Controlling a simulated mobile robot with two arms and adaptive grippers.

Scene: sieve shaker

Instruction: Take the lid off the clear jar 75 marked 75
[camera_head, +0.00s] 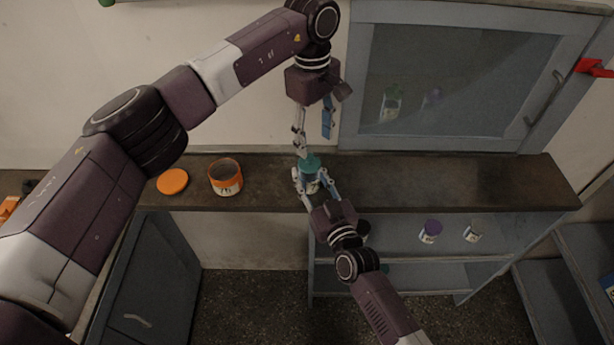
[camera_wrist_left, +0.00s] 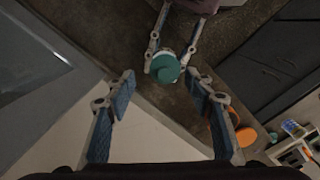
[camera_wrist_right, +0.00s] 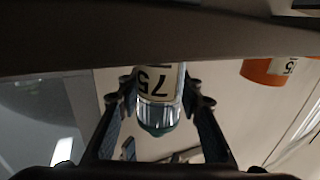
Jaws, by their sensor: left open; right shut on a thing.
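The clear jar 75 (camera_wrist_right: 157,84) shows its label in the right wrist view, where the picture has it upside down. Its teal lid (camera_head: 310,161) is on the jar in the head view, and the lid (camera_wrist_left: 165,68) also shows from above in the left wrist view. My right gripper (camera_head: 313,183) is shut around the jar's body at the worktop. My left gripper (camera_head: 314,143) is open and points down above the lid, apart from it. In the left wrist view the lid lies beyond the open fingers.
On the worktop (camera_head: 450,183), an open orange jar (camera_head: 226,178) stands left of the jar, with an orange lid (camera_head: 172,181) lying beside it. A glass-fronted cabinet (camera_head: 440,80) stands behind at the right. A purple-lidded jar (camera_head: 430,232) and another jar (camera_head: 472,234) are on the shelf below.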

